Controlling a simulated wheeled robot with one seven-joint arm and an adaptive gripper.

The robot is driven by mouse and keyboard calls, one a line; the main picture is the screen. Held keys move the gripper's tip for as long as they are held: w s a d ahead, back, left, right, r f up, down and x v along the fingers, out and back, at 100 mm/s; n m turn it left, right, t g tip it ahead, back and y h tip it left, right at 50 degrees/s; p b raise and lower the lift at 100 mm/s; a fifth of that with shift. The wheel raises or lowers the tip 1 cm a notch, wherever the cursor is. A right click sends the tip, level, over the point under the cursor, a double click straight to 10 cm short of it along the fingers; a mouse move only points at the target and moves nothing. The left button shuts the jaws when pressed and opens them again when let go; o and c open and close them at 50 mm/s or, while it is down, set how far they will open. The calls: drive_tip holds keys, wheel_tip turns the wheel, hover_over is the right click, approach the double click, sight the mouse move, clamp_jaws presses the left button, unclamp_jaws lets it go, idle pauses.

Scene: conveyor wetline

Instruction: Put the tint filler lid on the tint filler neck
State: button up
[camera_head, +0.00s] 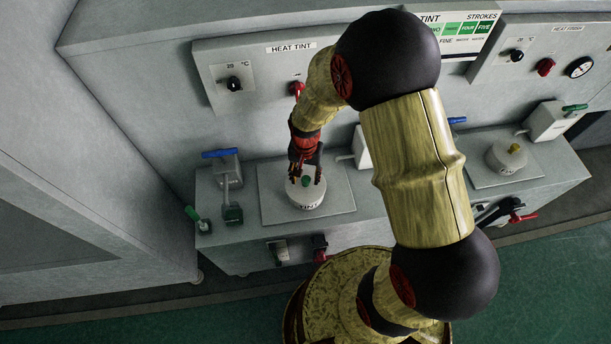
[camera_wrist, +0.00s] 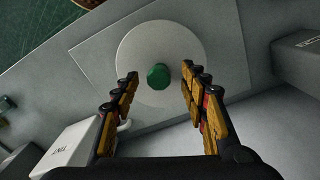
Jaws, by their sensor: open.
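The tint filler lid (camera_head: 308,198) is a round pale disc with a green knob, marked TINT on its side. It sits on a square grey plate (camera_head: 341,199) on the machine's top and covers whatever is under it, so the neck cannot be seen. In the wrist view the lid (camera_wrist: 135,56) is seen from above, with its green knob (camera_wrist: 159,77) near the middle. My gripper (camera_head: 306,176) is above the lid at the knob. In the wrist view my gripper (camera_wrist: 159,78) is open, with a finger on each side of the knob and gaps between.
A blue-handled valve (camera_head: 221,154) and a green lever (camera_head: 193,215) stand left of the plate. A TINT-marked box (camera_wrist: 75,148) is close to the left finger in the wrist view. A second lid with a yellow knob (camera_head: 514,148) is at right. The HEAT TINT panel (camera_head: 262,75) rises behind.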

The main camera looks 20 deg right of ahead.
wheel_tip(320, 180, up, 12)
drive_tip(key=shift+f, duration=0.15)
idle(0.3)
idle(0.4)
drive_tip(key=s+r+n+t, duration=0.2)
drive_tip(key=s+r, duration=0.6)
drive_tip(key=r, duration=0.4)
drive_tip(key=s+r+n+t, duration=0.3)
drive_tip(key=s+r, duration=0.5)
drive_tip(key=r, duration=0.4)
drive_tip(key=shift+s+n+t, duration=0.25)
drive_tip(key=shift+n+t, duration=0.05)
drive_tip(key=shift+n, duration=0.6)
